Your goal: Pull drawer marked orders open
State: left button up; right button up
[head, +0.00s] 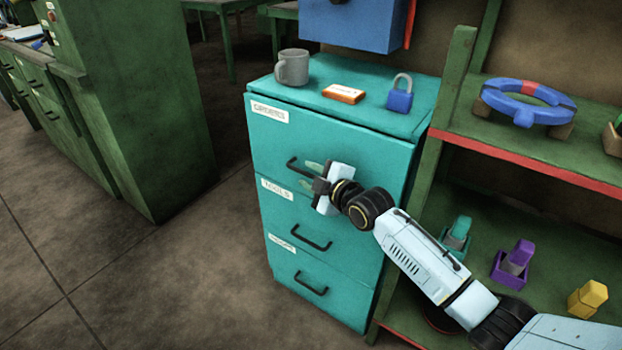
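The teal cabinet (345,110) has a stack of three drawers, each with a white label and a dark bar handle. The top drawer (350,145) has a label (269,112) that is blurred but seems to read orders. This drawer looks shut, about flush with those below. My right gripper (312,176) is at its handle (294,167), coming from the right. Its two pale green fingertips look apart, one above and one below the bar; contact cannot be made out. The gripper hides the handle's right end. My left gripper is not in view.
A green shelf (500,145) with a red edge is close on the right. The floor (200,270) in front and left is clear.

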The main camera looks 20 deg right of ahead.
grip_shut()
dwell(0.3)
jog(key=shift+a, duration=0.1)
